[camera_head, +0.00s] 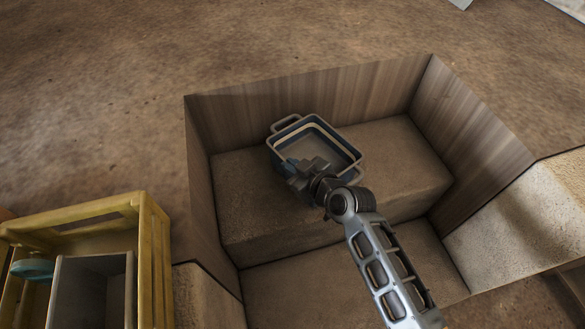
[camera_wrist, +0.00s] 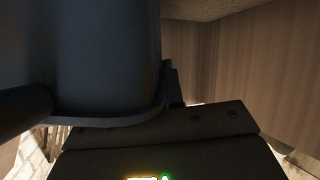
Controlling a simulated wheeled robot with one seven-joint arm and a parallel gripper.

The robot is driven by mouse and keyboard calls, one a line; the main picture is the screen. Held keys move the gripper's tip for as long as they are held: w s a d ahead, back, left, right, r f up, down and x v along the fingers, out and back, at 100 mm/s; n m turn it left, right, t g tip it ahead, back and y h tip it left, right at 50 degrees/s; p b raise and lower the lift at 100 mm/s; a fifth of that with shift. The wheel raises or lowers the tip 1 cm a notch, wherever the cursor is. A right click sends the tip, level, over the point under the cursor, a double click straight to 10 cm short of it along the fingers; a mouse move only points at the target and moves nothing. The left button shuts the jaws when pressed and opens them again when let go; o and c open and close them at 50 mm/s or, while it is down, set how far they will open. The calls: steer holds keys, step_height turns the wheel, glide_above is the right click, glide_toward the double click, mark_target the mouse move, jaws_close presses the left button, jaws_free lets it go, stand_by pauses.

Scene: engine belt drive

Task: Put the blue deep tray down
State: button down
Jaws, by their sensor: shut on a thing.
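The blue deep tray (camera_head: 340,138) has a grey rim, a cream band inside and a loop handle at its far left corner. It shows over the upper brown step of a wood-walled recess in the head view. My gripper (camera_head: 308,172) is at the tray's near left side and is shut on it. In the wrist view the tray's dark wall and rim (camera_wrist: 105,60) fill the upper left, close to my gripper. The fingertips are hidden there. I cannot tell whether the tray's base touches the step.
The brown step (camera_head: 400,170) has bare room right of the tray. Wooden walls (camera_head: 300,96) rise behind, left and right of it. A lower step (camera_head: 300,290) lies in front. A yellow crate (camera_head: 150,225) with a grey box (camera_head: 92,290) stands at lower left.

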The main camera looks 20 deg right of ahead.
steer(key=shift+f, duration=0.3)
steer(key=shift+f, duration=0.1)
steer(key=c, duration=1.3)
jaws_free()
steer(key=shift+o, duration=0.2)
steer(key=shift+r, duration=0.25)
steer(key=p+v, duration=0.1)
steer(key=v, duration=1.1)
